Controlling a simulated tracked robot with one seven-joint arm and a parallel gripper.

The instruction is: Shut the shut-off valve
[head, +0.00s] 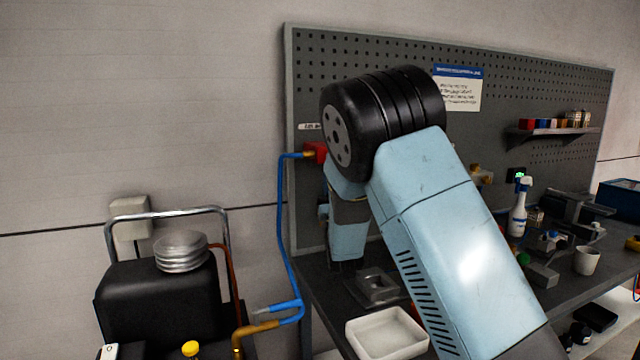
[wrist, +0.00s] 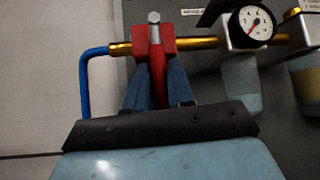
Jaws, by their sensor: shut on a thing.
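The shut-off valve (wrist: 141,47) is a red body on a horizontal brass pipe (wrist: 198,43), with a silver bolt head on top. Its red lever (wrist: 157,68) points from the bolt toward my gripper, across the line of the pipe. My gripper (wrist: 158,85) has its blue fingers on either side of the lever and is shut on it. The lever's end is hidden between the fingers. In the head view a red part of the valve (head: 316,152) shows at the pegboard's left edge; my arm hides the rest and my gripper.
A blue hose (wrist: 84,85) bends down left of the valve. A round gauge (wrist: 252,23) and a clear bowl (wrist: 240,82) stand close on the right. A white tray (head: 387,335) lies on the bench. A black tank (head: 155,305) stands at the left.

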